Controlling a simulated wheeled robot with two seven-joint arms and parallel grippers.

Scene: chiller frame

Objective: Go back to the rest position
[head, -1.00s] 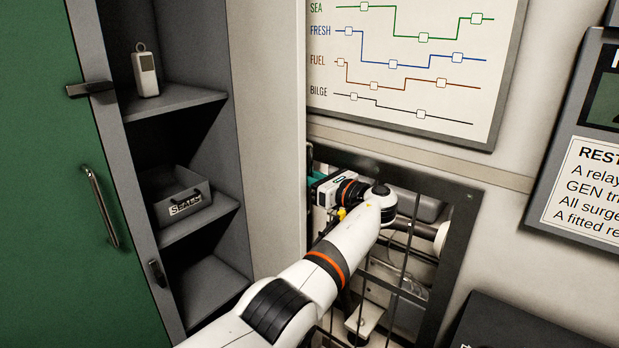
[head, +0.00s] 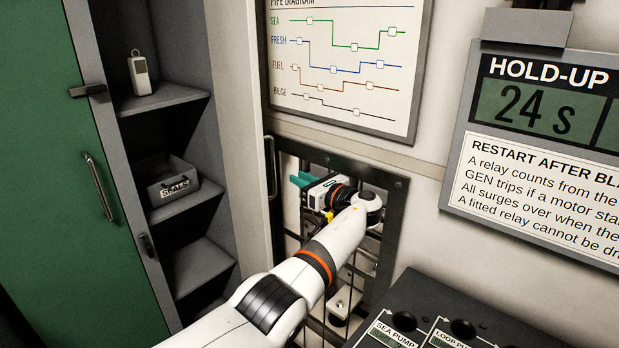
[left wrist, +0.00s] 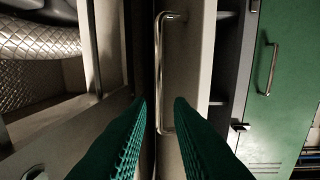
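My left gripper (head: 299,181) has teal fingers and is in front of the barred opening in the wall, near its left side in the head view. In the left wrist view its two fingers (left wrist: 160,101) stand apart with nothing between their tips. A metal bar handle (left wrist: 163,75) on a pale panel shows beyond them, apart from the fingers as far as I can tell. My right gripper is in neither view.
A dark frame (head: 394,215) with bars surrounds the opening. Left stands an open grey cabinet with a green door (head: 70,200), a small device (head: 140,75) and a labelled bin (head: 172,187). A dark pump panel (head: 430,300) is at lower right.

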